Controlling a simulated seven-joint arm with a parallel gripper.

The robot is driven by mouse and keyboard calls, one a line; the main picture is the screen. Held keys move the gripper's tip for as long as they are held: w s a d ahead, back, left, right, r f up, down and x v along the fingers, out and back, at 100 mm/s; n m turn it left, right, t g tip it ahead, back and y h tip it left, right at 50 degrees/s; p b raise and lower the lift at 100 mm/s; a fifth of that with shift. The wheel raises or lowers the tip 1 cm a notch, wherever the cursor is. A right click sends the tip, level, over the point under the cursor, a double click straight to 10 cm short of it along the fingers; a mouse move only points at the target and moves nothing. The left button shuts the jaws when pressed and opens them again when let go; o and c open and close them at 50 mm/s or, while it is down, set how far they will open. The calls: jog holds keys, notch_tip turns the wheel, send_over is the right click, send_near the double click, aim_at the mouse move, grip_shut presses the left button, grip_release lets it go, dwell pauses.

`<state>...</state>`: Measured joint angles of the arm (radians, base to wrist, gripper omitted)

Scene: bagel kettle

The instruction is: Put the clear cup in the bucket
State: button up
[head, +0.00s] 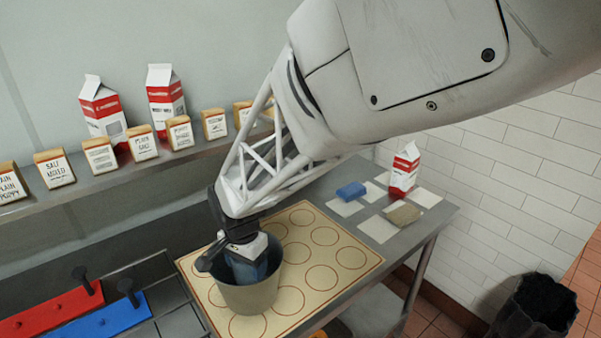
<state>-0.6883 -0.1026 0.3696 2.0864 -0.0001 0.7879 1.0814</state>
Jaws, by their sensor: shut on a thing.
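The grey bucket (250,297) stands upright on the cream mat with ring outlines, near its front left. My gripper (238,248) points down over the bucket's mouth and is shut on the clear cup (250,270). The cup looks bluish and see-through, and its lower part is inside the bucket below the rim. The wrist hides part of the cup and the fingertips. I cannot tell whether the cup touches the bucket's floor.
A shelf (120,176) with cartons and labelled packets runs along the back wall. Red (52,312) and blue (112,318) lidded bins lie left of the mat (345,255). A blue block (351,191), a tan block (404,215) and a carton (404,170) stand right. The mat's right side is clear.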

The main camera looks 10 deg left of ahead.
aim_at(248, 275)
jog(key=shift+f, duration=1.85)
jog(key=shift+f, duration=0.2)
jog(key=o, duration=1.1)
jog(key=shift+c, duration=0.2)
jog(key=shift+r, duration=0.1)
notch_tip(248, 275, up, 12)
jog(key=shift+d+r, duration=0.1)
jog(key=shift+d, duration=0.05)
